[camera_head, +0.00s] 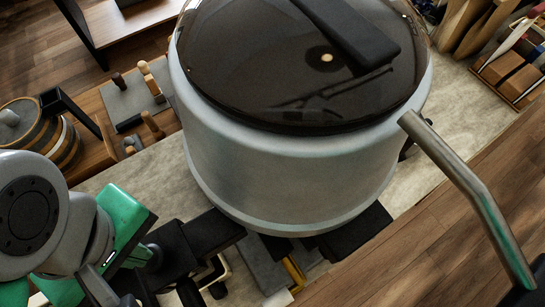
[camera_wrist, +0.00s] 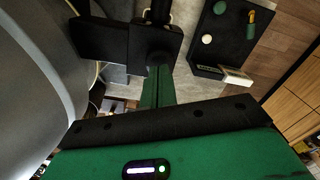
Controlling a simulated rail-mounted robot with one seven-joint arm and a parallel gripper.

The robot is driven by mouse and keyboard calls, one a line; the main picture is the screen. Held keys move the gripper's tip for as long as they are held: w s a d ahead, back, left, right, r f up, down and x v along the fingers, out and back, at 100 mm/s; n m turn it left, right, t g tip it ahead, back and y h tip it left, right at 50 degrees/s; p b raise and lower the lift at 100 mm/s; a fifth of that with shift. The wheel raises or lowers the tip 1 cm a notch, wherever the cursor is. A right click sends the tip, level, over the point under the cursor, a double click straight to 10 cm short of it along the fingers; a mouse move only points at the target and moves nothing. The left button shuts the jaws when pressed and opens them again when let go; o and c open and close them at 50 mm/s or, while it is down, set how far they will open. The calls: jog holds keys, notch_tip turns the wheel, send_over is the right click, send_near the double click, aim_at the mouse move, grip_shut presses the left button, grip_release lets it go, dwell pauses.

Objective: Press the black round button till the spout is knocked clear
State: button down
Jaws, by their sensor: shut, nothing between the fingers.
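A large grey drum (camera_head: 285,180) with a dark glossy lid fills the middle of the head view. Its curved side also shows at the left of the wrist view (camera_wrist: 30,95). Dark block-like parts (camera_head: 210,232) sit at its lower left. In the wrist view a black bracket (camera_wrist: 100,40) runs out from the drum to a black rounded part (camera_wrist: 163,50), which may be the button. My gripper (camera_wrist: 157,72) is shut and empty, its green fingertips at that rounded part; I cannot tell whether they touch.
A bent metal tube (camera_head: 465,185) stands right of the drum. A black panel (camera_wrist: 228,38) with green, yellow and white pieces lies at the wrist view's upper right. Wooden items (camera_head: 140,100) stand at the left, and a compartmented wooden box (camera_head: 515,70) at upper right.

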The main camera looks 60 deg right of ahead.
dwell(0.4)
jog(key=shift+f+b, duration=1.25)
jog(key=shift+f, duration=0.05)
jog(key=shift+r+p, duration=0.75)
jog(key=shift+r, duration=0.55)
notch_tip(320, 180, up, 5)
jog(key=p, duration=0.3)
jog(key=shift+r, duration=0.1)
notch_tip(320, 180, up, 8)
